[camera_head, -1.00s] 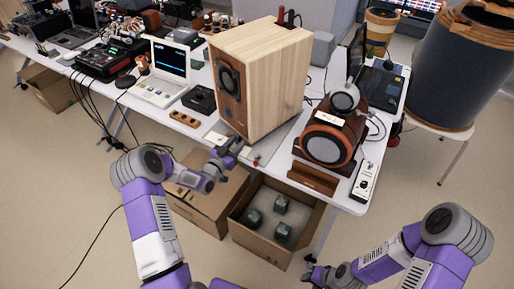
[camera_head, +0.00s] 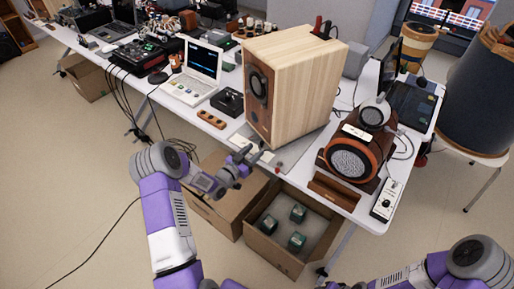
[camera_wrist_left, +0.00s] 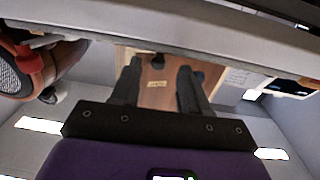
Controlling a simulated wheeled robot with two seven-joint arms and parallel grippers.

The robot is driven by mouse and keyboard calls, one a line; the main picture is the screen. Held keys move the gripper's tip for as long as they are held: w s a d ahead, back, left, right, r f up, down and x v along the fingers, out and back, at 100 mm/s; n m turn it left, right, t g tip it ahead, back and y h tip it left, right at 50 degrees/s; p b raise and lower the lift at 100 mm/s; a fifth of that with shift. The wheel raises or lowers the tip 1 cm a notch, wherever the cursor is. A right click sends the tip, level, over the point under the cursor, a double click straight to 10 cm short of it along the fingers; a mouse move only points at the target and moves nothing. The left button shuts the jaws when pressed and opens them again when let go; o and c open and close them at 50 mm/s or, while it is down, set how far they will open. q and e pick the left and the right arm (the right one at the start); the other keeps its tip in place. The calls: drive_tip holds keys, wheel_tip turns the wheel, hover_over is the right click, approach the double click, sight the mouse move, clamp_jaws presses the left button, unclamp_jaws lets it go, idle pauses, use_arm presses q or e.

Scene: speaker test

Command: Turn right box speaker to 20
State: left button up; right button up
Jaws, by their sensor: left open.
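The wooden box speaker (camera_head: 312,85) stands upright on the table, its darker front panel with a round driver (camera_head: 259,88) facing left. My left gripper (camera_head: 250,160) is at the table's front edge, just below and in front of this panel. In the left wrist view the gripper (camera_wrist_left: 158,82) is open and empty. The brown panel (camera_wrist_left: 155,92) shows between and beyond its fingers, with a small label and two dark knobs (camera_wrist_left: 158,61). The knob setting is too small to read.
A round-fronted orange speaker (camera_head: 350,161) with headphones stands right of the box speaker. A white control box (camera_head: 387,199) lies at the table's right corner. A white laptop (camera_head: 192,88) is to the left. An open carton (camera_head: 268,247) stands below the table edge.

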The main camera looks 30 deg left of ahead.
use_arm(q)
drive_tip(key=v, duration=0.4)
drive_tip(key=shift+s+a+p, duration=0.15)
drive_tip(key=shift+s+p, duration=0.15)
drive_tip(key=shift+p, duration=0.05)
drive_tip(key=d+f+g, duration=0.1)
drive_tip(key=d+f+n, duration=0.1)
drive_tip(key=d, duration=0.1)
drive_tip(key=d+f+g+p, duration=0.1)
drive_tip(key=d+f, duration=0.1)
drive_tip(key=shift+s+d+n+g, duration=0.2)
drive_tip(key=shift+s+n+g, duration=0.05)
drive_tip(key=shift+n+g, duration=0.05)
drive_tip(key=s+d+f+n+g+p, duration=0.1)
drive_tip(key=s+d+f+n+g, duration=0.1)
drive_tip(key=s+d+f+g, duration=0.65)
drive_tip(key=s+d+g, duration=0.2)
drive_tip(key=s, duration=0.6)
drive_tip(key=s+d+f+n+g+p, duration=0.1)
drive_tip(key=s+d+g, duration=0.3)
drive_tip(key=s+d, duration=0.4)
drive_tip(key=shift+s+p, duration=0.3)
drive_tip(key=shift+s, duration=0.4)
